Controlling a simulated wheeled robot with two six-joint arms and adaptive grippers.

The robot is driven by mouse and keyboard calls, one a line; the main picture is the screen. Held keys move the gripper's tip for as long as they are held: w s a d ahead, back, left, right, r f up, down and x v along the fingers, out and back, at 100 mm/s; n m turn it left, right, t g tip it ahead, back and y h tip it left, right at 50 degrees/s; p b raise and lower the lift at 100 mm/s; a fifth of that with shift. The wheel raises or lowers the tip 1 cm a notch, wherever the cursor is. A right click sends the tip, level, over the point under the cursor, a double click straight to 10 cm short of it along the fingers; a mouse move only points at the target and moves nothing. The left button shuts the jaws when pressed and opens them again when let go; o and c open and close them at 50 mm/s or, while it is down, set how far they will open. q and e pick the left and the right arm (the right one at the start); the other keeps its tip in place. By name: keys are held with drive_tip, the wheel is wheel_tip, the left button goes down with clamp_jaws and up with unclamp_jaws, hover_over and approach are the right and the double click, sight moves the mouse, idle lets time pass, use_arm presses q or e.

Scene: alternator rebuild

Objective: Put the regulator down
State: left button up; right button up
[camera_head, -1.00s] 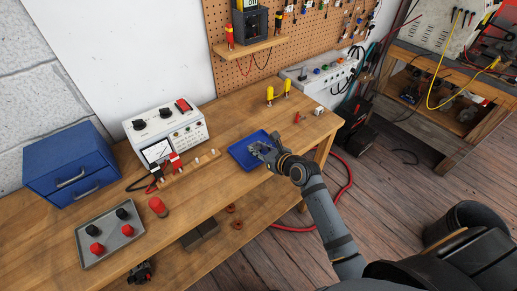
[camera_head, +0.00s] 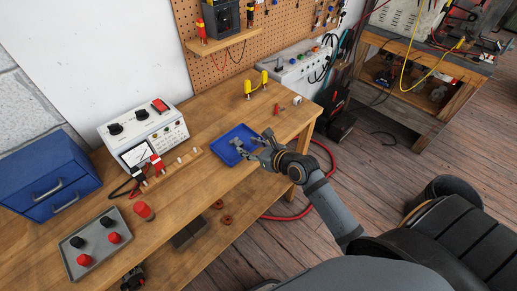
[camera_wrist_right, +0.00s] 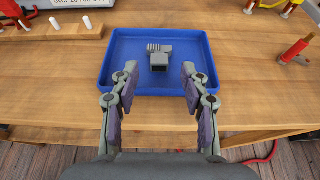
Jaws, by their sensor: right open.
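The regulator (camera_wrist_right: 159,58) is a small grey part with a ribbed end. It lies in a blue tray (camera_wrist_right: 200,48) near the front edge of the wooden bench, apart from the fingers in the right wrist view. In the head view the blue tray (camera_head: 226,150) shows with the grey regulator (camera_head: 238,143) in it. My right gripper (camera_wrist_right: 158,98) is open and empty, its two fingers at the tray's near side. In the head view my right gripper (camera_head: 262,150) is just right of the tray. My left gripper is not in view.
A white meter box (camera_head: 143,130) with red and black leads stands left of the tray. A grey tray (camera_head: 97,242) with several red and black knobs and a blue drawer cabinet (camera_head: 45,172) are farther left. A red screwdriver-like piece (camera_wrist_right: 296,50) lies to the right.

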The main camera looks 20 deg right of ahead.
drive_tip(key=p+v, duration=0.2)
drive_tip(key=v, duration=0.4)
drive_tip(key=shift+s+r, duration=0.2)
drive_tip(key=shift+s, duration=0.05)
drive_tip(key=s+d+f+n+g+h, duration=0.15)
drive_tip(key=d+f+n, duration=0.25)
drive_tip(key=f, duration=0.5)
drive_tip(key=s+d+f+n+g+h, duration=0.1)
drive_tip(key=s+d+f+n+h, duration=0.2)
drive_tip(key=f, duration=0.7)
drive_tip(key=s+d+f+n+g, duration=0.25)
drive_tip(key=d+f+n, duration=0.25)
drive_tip(key=f, duration=0.4)
drive_tip(key=s+f+n+g+h, duration=0.1)
drive_tip(key=s+f+n+g, duration=0.1)
drive_tip(key=s+f+n, duration=0.8)
drive_tip(key=s+a+f+n+g, duration=0.2)
drive_tip(key=s+f+n, duration=0.3)
drive_tip(key=s, duration=0.5)
drive_tip(key=s+a+f+n+g, duration=0.2)
drive_tip(key=s+f+n, duration=0.3)
drive_tip(key=s, duration=0.4)
drive_tip(key=shift+s+a+f, duration=0.35)
drive_tip(key=shift+a+f, duration=0.15)
drive_tip(key=shift+f, duration=0.15)
